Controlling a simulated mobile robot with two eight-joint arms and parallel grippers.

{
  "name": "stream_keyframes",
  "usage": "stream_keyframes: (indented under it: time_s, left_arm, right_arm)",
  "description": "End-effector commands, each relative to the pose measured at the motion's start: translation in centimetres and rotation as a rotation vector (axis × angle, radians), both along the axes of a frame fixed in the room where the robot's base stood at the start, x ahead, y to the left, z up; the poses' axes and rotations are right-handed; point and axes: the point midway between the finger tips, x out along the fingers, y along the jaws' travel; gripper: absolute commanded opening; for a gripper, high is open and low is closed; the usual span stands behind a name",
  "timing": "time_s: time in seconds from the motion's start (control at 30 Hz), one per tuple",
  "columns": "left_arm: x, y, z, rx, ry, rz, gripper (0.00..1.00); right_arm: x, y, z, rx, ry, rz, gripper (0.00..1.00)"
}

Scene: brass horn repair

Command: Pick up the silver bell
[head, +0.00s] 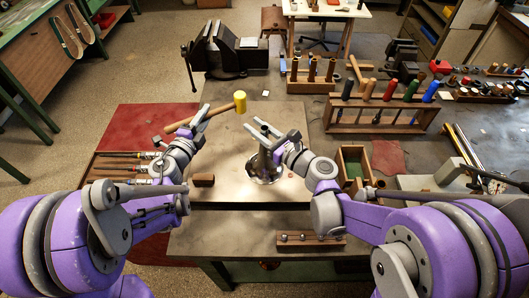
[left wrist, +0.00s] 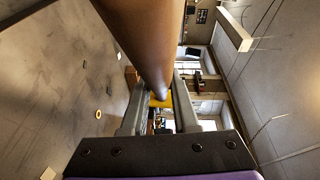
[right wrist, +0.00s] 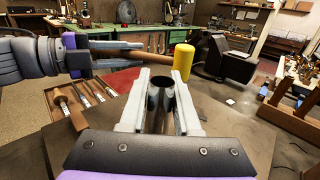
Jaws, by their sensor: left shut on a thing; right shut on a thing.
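The silver bell (head: 263,166) stands upright on the steel plate with its flared end down, as far as I can tell. My right gripper (head: 268,137) is shut on its narrow neck. In the right wrist view the bell's open tube end (right wrist: 164,92) sits between the fingers. My left gripper (head: 206,119) is shut on the wooden handle of a mallet with a yellow head (head: 240,101), held above the plate to the left of the bell. The mallet's handle (left wrist: 145,40) fills the upper part of the left wrist view.
A dark vise (head: 224,52) stands behind the plate. A wooden rack of coloured-handled tools (head: 385,117) and a green-lined box (head: 352,162) are on the right. A wooden strip (head: 311,240) lies in front.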

Motion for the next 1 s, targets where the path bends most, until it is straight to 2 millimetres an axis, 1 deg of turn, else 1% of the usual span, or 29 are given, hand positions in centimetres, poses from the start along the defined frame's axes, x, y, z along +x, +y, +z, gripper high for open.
stream_keyframes:
  time_s: [0.2, 0.33, 0.47, 0.7, 0.8, 0.9, 1.0]
  left_arm:
    - [0.0, 0.0, 0.0, -0.001, -0.001, 0.0, 0.0]
    - [0.0, 0.0, 0.0, -0.001, -0.001, 0.0, 0.0]
    - [0.0, 0.0, 0.0, -0.001, -0.001, 0.0, 0.0]
    - [0.0, 0.0, 0.0, -0.001, -0.001, 0.0, 0.0]
    - [0.0, 0.0, 0.0, -0.001, -0.001, 0.0, 0.0]
    - [0.0, 0.0, 0.0, -0.001, -0.001, 0.0, 0.0]
    - [0.0, 0.0, 0.0, -0.001, -0.001, 0.0, 0.0]
  right_arm:
    - [0.0, 0.0, 0.1, 0.001, -0.001, 0.0, 0.0]
    - [0.0, 0.0, 0.9, 0.001, -0.001, 0.0, 0.0]
    - [-0.1, 0.0, 2.8, 0.001, -0.001, 0.0, 0.0]
    - [0.0, 0.0, 7.0, 0.001, -0.001, 0.0, 0.0]
    - [0.0, 0.0, 8.4, 0.001, -0.001, 0.0, 0.0]
    - [0.0, 0.0, 9.3, 0.001, -0.001, 0.0, 0.0]
    - [0.0, 0.0, 9.9, 0.001, -0.001, 0.0, 0.0]
